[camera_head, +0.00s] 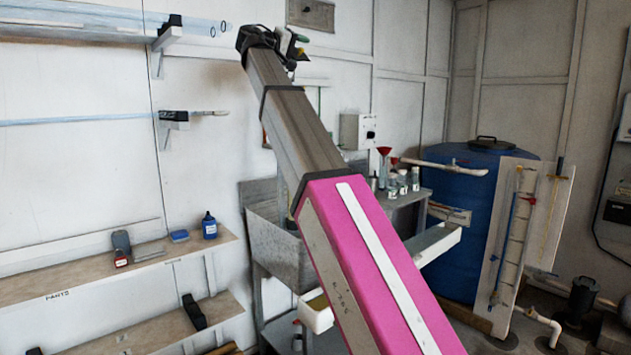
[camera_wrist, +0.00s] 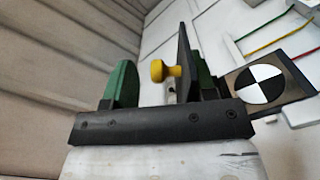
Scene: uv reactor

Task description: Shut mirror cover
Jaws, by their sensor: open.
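My gripper (camera_wrist: 163,76) has its two green fingers spread apart above its dark bar in the wrist view. A yellow knob (camera_wrist: 157,71) shows between the fingers, nearer the right one. Just right of it stands a thin dark plate (camera_wrist: 185,50), seen nearly edge-on, which may be the mirror cover. I cannot tell whether either finger touches the knob or plate. In the head view my gripper (camera_head: 287,42) is small at the far end of my raised arm, close to the wall. The cover cannot be made out clearly there.
A black-and-white round target (camera_wrist: 257,85) lies right of my gripper. In the head view, wall brackets (camera_head: 170,118) hold tubes at left. Shelves (camera_head: 75,277) are below. A metal sink (camera_head: 275,245) and a blue tank (camera_head: 462,225) stand beyond my arm.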

